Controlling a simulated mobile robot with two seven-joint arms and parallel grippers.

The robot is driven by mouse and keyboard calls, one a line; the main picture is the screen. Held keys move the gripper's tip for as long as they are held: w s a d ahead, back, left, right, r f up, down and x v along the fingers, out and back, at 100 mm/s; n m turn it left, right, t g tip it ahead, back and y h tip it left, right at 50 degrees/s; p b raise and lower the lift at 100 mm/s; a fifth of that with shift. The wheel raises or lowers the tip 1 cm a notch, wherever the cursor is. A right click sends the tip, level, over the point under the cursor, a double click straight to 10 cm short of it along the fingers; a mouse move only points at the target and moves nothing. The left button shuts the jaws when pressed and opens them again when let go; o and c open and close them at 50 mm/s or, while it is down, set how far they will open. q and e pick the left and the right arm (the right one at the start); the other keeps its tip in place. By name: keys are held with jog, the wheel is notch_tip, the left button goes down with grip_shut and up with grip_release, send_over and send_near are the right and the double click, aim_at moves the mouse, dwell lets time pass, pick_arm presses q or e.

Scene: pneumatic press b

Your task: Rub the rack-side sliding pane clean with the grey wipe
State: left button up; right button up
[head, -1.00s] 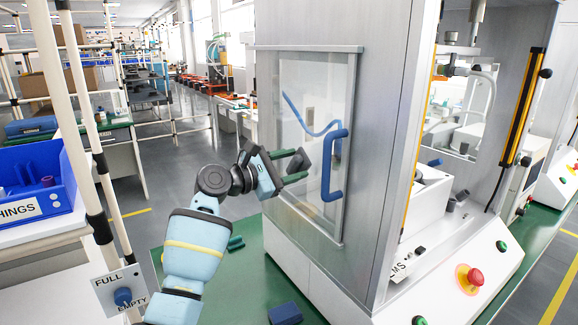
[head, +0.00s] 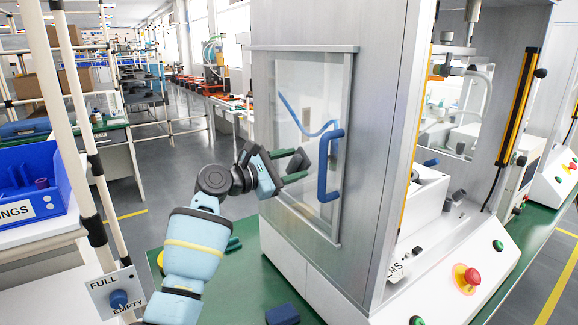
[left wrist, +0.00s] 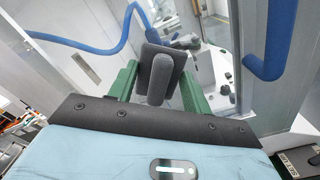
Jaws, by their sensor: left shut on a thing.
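The sliding pane (head: 292,82) is a clear panel in a metal frame on the press's left side, with a blue bar handle (head: 322,182) on its right part. My left gripper (head: 298,165) is in front of the pane, left of the handle. Its green fingers are shut on the grey wipe (left wrist: 158,75), a dark pad with a rounded grip. The wipe also shows beyond the fingertips in the head view (head: 299,161). I cannot tell whether it touches the pane. A faint brownish patch shows low on the pane. My right gripper is out of view.
A blue hose-like line (head: 305,125) shows at the pane, seemingly behind it. A dark blue block (head: 282,314) and green pieces (head: 233,243) lie on the green bench (head: 250,270). A post and a blue bin (head: 35,185) stand left. The floor between is open.

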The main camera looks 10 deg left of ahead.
pick_arm(q)
jog(key=shift+w+d, duration=0.35)
jog(key=shift+d, duration=0.05)
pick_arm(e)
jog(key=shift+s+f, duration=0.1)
